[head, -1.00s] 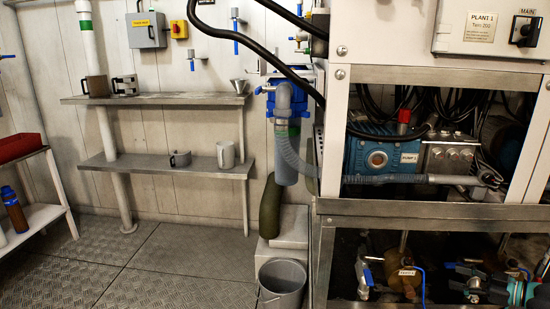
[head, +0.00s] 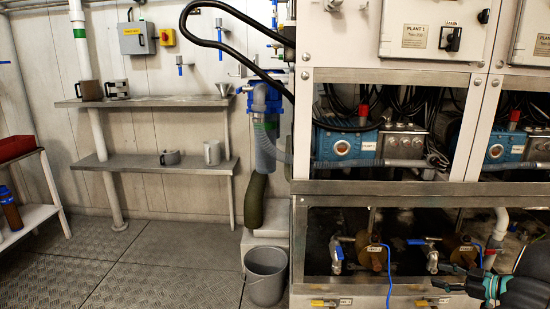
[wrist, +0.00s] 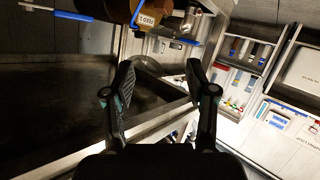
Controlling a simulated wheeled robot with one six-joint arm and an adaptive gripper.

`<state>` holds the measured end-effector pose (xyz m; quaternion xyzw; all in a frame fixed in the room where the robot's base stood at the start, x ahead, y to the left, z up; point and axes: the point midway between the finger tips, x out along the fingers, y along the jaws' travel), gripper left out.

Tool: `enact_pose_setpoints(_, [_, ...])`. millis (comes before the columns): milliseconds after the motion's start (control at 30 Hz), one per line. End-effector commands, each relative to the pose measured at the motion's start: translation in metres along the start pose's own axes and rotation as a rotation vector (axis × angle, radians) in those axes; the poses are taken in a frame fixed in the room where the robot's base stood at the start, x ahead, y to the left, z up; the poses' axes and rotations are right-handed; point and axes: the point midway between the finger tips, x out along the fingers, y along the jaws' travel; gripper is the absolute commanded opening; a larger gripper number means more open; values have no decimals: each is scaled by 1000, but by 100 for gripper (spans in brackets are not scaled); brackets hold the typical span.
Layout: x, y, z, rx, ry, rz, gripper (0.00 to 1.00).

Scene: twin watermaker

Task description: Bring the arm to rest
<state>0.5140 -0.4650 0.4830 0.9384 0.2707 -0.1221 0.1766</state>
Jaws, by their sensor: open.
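My gripper (wrist: 162,80) shows in the wrist view with its two dark fingers spread wide apart and nothing between them. In the head view, my gripper (head: 442,285) is at the lower right, in front of the lower bay of the plant cabinet. In the wrist view, a brown valve body with a small label (wrist: 149,18) is at the top, beyond the fingertips. A blue handle (wrist: 58,14) lies to its left. The fingers appear apart from both.
The plant cabinet frame (head: 400,188) fills the right side. Blue-handled valves (head: 338,252) sit in its lower bay. A grey bucket (head: 265,275) stands on the floor left of it. Wall shelves (head: 150,163) hold mugs. The floor (head: 130,270) at left is clear.

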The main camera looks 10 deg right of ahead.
Motion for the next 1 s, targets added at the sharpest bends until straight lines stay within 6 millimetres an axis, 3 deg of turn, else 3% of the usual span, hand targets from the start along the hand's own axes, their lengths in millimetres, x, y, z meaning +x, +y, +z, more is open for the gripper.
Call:
enact_pose_setpoints(367, [-7, 41, 57, 28, -213, 274, 57])
enact_pose_setpoints(567, [-43, 65, 89, 116, -450, 530, 57])
enact_pose_setpoints(767, [-76, 61, 74, 247, -714, 740, 57])
enact_pose_setpoints(867, [-86, 42, 51, 331, -833, 809, 57])
enact_pose_setpoints(1000, [-89, 0, 9, 456, -966, 856, 57])
